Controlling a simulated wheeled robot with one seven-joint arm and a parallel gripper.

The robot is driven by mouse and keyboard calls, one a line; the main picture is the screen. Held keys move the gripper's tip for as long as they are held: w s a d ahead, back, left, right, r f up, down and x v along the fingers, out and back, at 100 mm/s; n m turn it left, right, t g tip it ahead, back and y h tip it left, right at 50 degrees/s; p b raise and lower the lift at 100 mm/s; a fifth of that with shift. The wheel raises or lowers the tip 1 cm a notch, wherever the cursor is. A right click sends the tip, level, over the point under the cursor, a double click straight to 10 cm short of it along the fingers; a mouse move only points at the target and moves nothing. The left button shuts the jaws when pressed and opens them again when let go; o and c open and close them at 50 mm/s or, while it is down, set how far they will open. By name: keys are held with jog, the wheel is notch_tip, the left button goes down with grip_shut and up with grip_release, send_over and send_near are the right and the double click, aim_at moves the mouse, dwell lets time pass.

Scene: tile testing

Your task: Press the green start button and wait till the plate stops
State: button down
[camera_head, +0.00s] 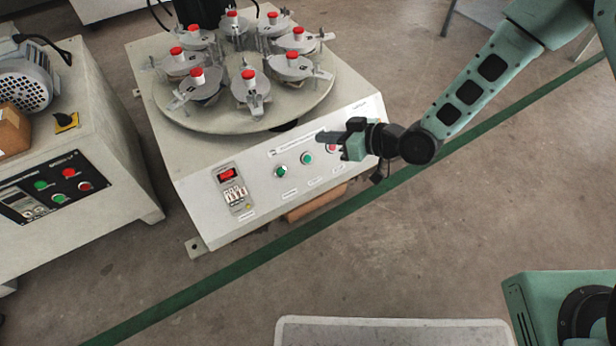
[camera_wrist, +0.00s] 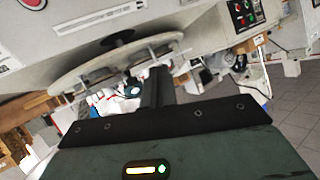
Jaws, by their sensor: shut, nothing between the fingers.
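The machine's sloped white front panel (camera_head: 262,188) carries two green buttons, a left one (camera_head: 280,171) and a right one (camera_head: 306,158). Their labels are too small to read, so I cannot tell which is start. A red button (camera_head: 332,147) is partly hidden by my gripper. The round plate (camera_head: 225,118) on top bears several metal holders with red knobs; its rim (camera_wrist: 85,75) also shows in the wrist view. My gripper (camera_head: 322,138) is shut and empty, with its fingers over the panel's upper right part. Its fingers (camera_wrist: 153,85) point toward the plate in the wrist view. I cannot tell whether they touch the panel.
A red rocker switch (camera_head: 227,174) sits at the panel's left. A second machine (camera_head: 120,160) stands to the left, with its own green and red buttons (camera_head: 58,198). The floor (camera_head: 420,240) in front is mostly clear, with a green line across it.

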aim_at(307, 159)
notch_tip(307, 159, down, 12)
jog(key=d+m+t+y+b, duration=0.1)
jog(key=m+t+y+b, duration=0.1)
jog(key=b, duration=0.5)
jog(key=shift+w+d+t+y+b, duration=0.3)
jog(key=shift+w+t+y+b, duration=0.05)
jog(key=shift+t+y, duration=0.5)
jog(key=shift+f, duration=0.2)
jog(key=shift+w+a+f+b, duration=0.65)
jog(key=shift+w+f+b, duration=0.3)
jog(key=shift+b, duration=0.15)
jog(key=shift+w+a+f+b, duration=0.6)
jog(key=shift+w+f+b, duration=0.3)
jog(key=shift+b, duration=0.25)
jog(key=shift+w+a+f+b, duration=0.65)
jog(key=shift+w+f+b, duration=0.3)
jog(key=shift+b, duration=0.15)
jog(key=shift+w+a, duration=0.1)
jog(key=shift+w+a+f, duration=0.1)
jog(key=shift+w+f, duration=0.1)
